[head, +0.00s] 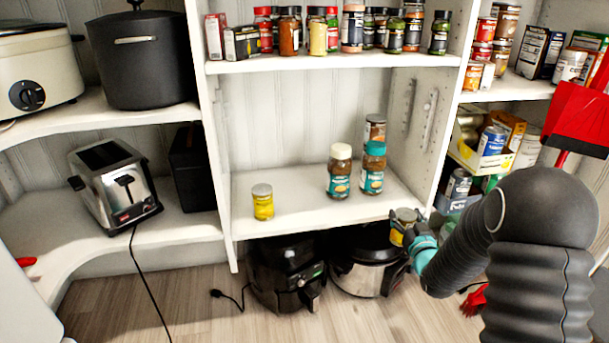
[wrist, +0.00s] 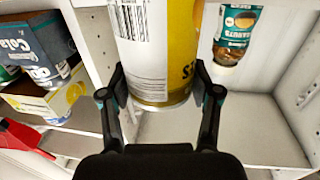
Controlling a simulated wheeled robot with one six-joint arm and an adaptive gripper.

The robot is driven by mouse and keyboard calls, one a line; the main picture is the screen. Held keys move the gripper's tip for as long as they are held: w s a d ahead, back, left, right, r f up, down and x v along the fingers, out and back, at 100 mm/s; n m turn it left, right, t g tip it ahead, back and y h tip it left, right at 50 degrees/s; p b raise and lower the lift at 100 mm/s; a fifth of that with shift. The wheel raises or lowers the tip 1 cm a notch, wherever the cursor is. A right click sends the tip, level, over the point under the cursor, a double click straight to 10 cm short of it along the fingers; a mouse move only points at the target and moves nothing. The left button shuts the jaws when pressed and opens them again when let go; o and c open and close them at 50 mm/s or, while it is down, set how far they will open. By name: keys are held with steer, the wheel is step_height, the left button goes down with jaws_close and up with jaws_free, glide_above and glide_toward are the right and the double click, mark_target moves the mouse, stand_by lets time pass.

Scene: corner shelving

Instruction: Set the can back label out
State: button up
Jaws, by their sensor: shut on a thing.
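A yellow can (head: 403,218) is in my gripper (head: 408,238), in front of the right end of the middle shelf in the head view. In the wrist view the can (wrist: 165,45) looks roughly upright and is cut off at the top. My gripper (wrist: 162,105) is shut on its lower part, one finger on each side. A white panel with a barcode faces the wrist camera on the left, with yellow label and dark lettering on the right.
Two teal-labelled jars (head: 339,172) (head: 373,168) stand toward the right of the shelf, with another jar (head: 374,128) behind. The shelf has bare room between the standing can and the jars, and at its right end. A white upright (head: 440,130) borders the right bay.

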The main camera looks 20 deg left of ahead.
steer(key=shift+s+a+r+n+g+y+p, duration=0.4)
steer(key=shift+a+r+n+g+y, duration=0.45)
steer(key=shift+a, duration=4)
steer(key=shift+s+a+r+n+g+y+p, duration=0.45)
steer(key=shift+a+y, duration=0.7)
steer(key=shift+a, duration=3.75)
steer(key=shift+s+a+r+n+g+y+p, duration=0.3)
steer(key=shift+a+r+n+g+y, duration=0.55)
steer(key=shift+a, duration=4)
steer(key=shift+w+f+b, duration=0.1)
steer(key=shift+f+b, duration=0.2)
steer(key=shift+b, duration=0.15)
steer(key=o, duration=1.5)
steer(key=v, duration=1.2)
steer(key=shift+f, duration=0.2)
